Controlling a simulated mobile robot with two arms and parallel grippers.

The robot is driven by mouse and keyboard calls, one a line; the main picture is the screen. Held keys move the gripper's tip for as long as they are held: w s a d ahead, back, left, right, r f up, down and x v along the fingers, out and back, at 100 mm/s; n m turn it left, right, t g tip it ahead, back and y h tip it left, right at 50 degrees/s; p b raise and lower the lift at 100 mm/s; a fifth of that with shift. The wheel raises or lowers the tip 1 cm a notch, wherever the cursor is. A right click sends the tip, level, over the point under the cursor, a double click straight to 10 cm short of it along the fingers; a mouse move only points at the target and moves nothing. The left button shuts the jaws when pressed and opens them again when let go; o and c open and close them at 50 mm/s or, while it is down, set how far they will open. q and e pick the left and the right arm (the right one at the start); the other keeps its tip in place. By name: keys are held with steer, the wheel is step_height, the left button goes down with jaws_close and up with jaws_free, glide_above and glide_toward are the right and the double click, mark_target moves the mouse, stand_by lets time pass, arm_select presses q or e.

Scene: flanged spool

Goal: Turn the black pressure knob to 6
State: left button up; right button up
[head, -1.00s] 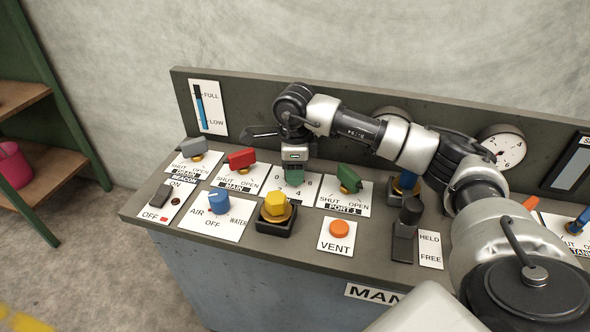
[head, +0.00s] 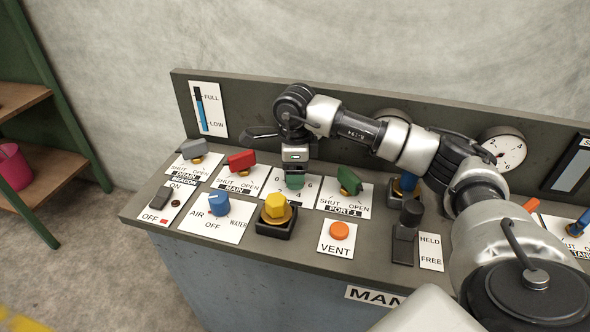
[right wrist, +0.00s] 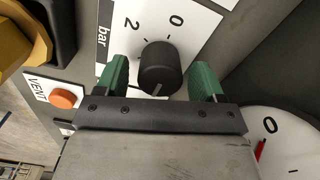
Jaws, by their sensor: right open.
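The black pressure knob (right wrist: 159,66) shows in the right wrist view on a white plate (right wrist: 192,18) marked "bar", with 0 and 2 readable. A pale line on the knob's top points toward my gripper's body. My right gripper (right wrist: 160,78) is open, with one green finger on each side of the knob and a visible gap to both. In the head view the right gripper (head: 295,181) is over the dial plate (head: 312,188) and hides the knob. My left gripper is not in view.
Close around are a red handle (head: 241,160), a green handle (head: 349,181), a yellow hexagonal knob (head: 275,206), a blue selector (head: 218,203) and an orange vent button (head: 339,231). A gauge (head: 505,152) is on the back panel. Above the controls at left is free room.

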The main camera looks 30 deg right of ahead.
step_height(320, 180, up, 11)
steer(key=shift+f, duration=0.2)
stand_by(0.6)
